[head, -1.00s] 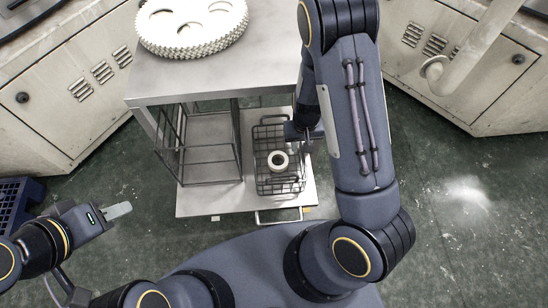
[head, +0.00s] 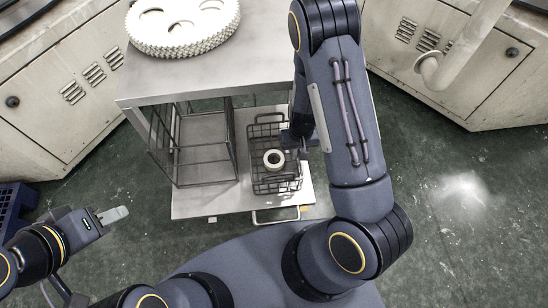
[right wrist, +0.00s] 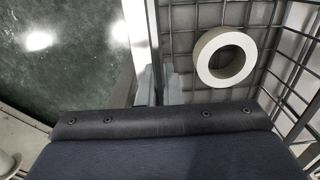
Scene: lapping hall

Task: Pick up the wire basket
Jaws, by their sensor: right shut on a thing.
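The dark wire basket (head: 264,185) sits on the lower shelf of a metal cart, right of centre in the head view. A white ring (head: 274,159) lies in it. My right gripper (head: 302,149) is at the basket's right side, shut on its wire wall. In the right wrist view the fingers (right wrist: 160,92) close on the basket's wires, with the ring (right wrist: 226,55) inside beside them. I cannot tell whether the basket touches the shelf.
The cart's top (head: 200,85) overhangs the back of the lower shelf (head: 205,205) and carries white toothed discs (head: 183,30). A wire frame (head: 237,150) stands left of the basket. Cabinets flank the cart. Green floor (head: 430,190) is open at right.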

